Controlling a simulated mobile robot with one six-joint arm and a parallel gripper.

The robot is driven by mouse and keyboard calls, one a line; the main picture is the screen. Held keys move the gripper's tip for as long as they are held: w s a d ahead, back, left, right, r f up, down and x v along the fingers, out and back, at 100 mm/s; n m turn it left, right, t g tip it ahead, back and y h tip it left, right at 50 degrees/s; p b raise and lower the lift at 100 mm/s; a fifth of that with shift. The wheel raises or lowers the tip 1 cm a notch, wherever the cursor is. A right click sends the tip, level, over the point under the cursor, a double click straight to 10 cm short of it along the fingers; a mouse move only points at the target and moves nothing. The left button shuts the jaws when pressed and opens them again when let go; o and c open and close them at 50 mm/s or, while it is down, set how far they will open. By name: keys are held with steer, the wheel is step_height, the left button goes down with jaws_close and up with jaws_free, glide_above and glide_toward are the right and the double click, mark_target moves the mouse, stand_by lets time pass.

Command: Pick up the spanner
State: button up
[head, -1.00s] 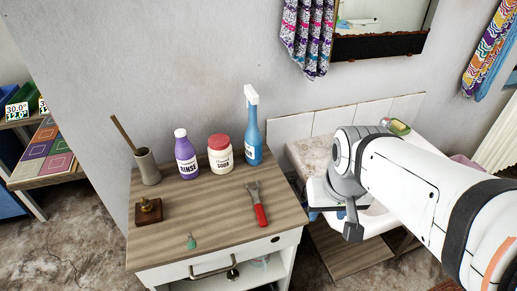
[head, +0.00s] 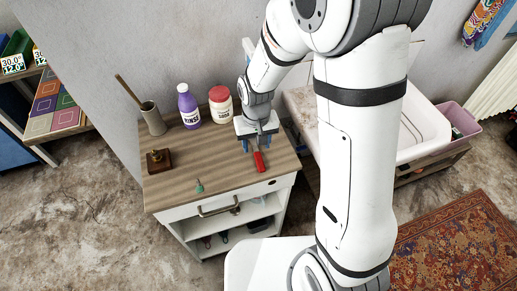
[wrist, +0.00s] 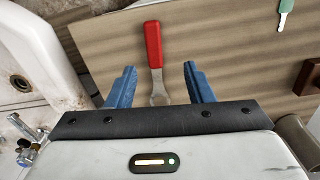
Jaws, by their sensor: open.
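The spanner has a red handle (head: 259,161) and lies on the wooden cabinet top. In the head view its metal end is mostly hidden under my gripper (head: 256,143). In the wrist view the spanner (wrist: 153,50) lies between my two blue fingers, its red handle pointing away and its grey ring-shaped end near the palm edge. My gripper (wrist: 157,83) is open, with a finger on each side of the spanner and a gap to each. I cannot tell how far the fingertips are above the wood.
The cabinet top (head: 215,165) also bears a purple rinse bottle (head: 188,107), a red-lidded soda jar (head: 220,105), a pot with a stick (head: 153,119), a brass item on a wooden base (head: 158,160) and a small green-handled tool (head: 199,186). A blue spray bottle is mostly hidden behind my arm. The white basin (head: 425,130) is at right.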

mark_target(259, 159)
steer(key=shift+w+f, duration=0.25)
steer(key=shift+f, duration=0.85)
steer(key=shift+s+d+f+p, duration=0.15)
steer(key=shift+f+p, duration=0.15)
steer(key=shift+f, duration=0.3)
steer(key=f, duration=0.3)
steer(key=shift+w+d+f+p, duration=0.1)
steer(key=shift+w+d+p, duration=0.15)
steer(key=shift+p, duration=0.15)
steer(key=shift+s+f, duration=0.1)
steer(key=shift+f, duration=0.45)
jaws_close()
